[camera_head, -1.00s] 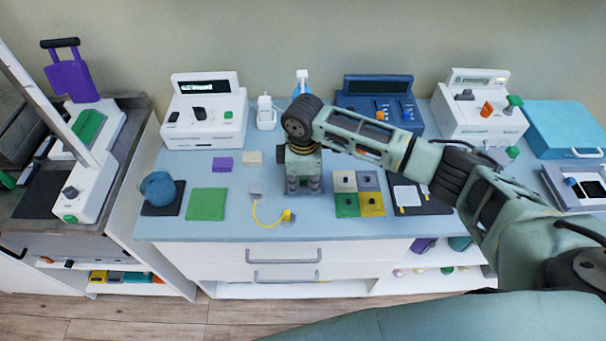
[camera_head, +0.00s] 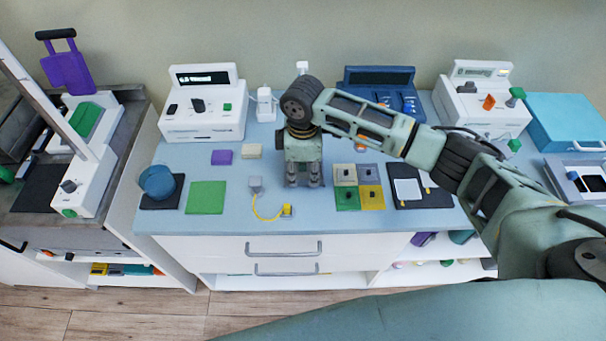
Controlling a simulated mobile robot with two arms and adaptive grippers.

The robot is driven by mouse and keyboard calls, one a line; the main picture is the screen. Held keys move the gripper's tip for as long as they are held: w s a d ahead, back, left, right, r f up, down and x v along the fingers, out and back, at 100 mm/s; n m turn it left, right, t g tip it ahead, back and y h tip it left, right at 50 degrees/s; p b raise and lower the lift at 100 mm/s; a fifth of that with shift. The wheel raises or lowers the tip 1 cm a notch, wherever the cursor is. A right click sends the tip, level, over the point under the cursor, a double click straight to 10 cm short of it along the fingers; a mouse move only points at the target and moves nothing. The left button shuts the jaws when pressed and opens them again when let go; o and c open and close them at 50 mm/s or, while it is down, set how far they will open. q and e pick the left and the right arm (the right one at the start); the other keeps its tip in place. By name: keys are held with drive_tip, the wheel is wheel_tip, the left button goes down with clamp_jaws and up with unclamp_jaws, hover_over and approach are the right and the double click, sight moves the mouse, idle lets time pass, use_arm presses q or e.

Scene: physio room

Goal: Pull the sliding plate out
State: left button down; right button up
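I cannot tell for sure which thing is the sliding plate. A plate of four squares (camera_head: 346,198), grey, cream, green and yellow with small dark knobs, lies on the blue-grey worktop (camera_head: 330,222). My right gripper (camera_head: 304,182) points down just left of it, apart from it. Its two fingers are spread with a gap between them, and nothing shows in the gap. The fingertips are at or just above the worktop. My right wrist and forearm hide part of the worktop behind. My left gripper is not in view.
A grey connector with a yellow cable (camera_head: 265,216) and a green mat (camera_head: 206,197) lie left of the gripper. A dark board with white paper (camera_head: 436,199) lies right of the four squares. White and blue consoles stand at the back. The worktop's front edge has drawer handles (camera_head: 283,249) below.

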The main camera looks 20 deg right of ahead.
wheel_tip(320, 180, up, 10)
idle(0.3)
drive_tip(key=shift+f, duration=0.15)
idle(0.3)
